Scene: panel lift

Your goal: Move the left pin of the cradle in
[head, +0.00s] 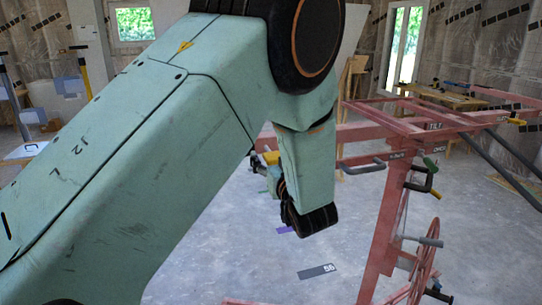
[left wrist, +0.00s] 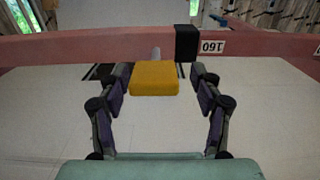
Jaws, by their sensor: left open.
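The left pin of the cradle shows a yellow block-shaped grip (left wrist: 155,78) in the left wrist view, with a short grey rod behind it running to the red cradle beam (left wrist: 80,48). My left gripper (left wrist: 161,82) is open, with one finger on each side of the yellow grip and a gap on both sides. In the head view my left arm covers much of the cradle's left part; a small yellow patch (head: 271,157) shows beside the wrist, probably the same grip. The cradle's right pin (head: 517,121) also has a yellow end. My right gripper is out of view.
A black sleeve (left wrist: 187,43) and a "160" label sit on the beam.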

